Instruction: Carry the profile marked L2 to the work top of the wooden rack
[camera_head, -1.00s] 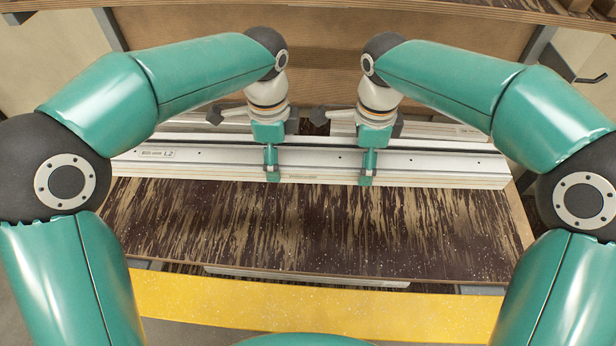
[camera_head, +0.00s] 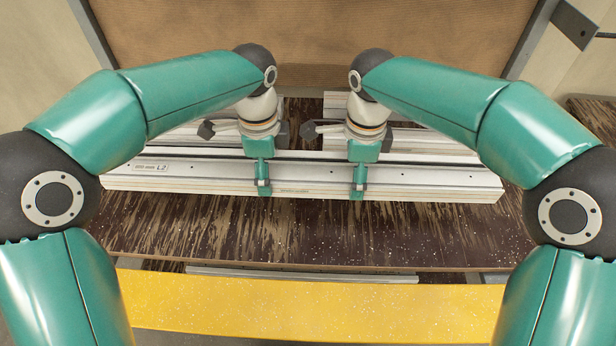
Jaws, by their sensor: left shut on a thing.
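The profile marked L2 (camera_head: 420,180) is a long pale bar with a grooved face; its label shows near the left end. It lies level across the picture, along the far part of the dark, streaked wooden top (camera_head: 300,232). I cannot tell if it touches that top. My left gripper (camera_head: 264,185) is shut on the profile left of its middle. My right gripper (camera_head: 358,185) sits on it in the same way, right of the middle, and looks shut on it. The inner fingers and the profile's back side are hidden.
More pale profiles (camera_head: 437,148) lie behind the held one. A brown panel (camera_head: 310,45) stands at the back. Another pale bar (camera_head: 300,273) shows below the top's front edge, above a yellow band (camera_head: 310,305). Another wooden surface (camera_head: 592,118) shows at the right. The front of the top is clear.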

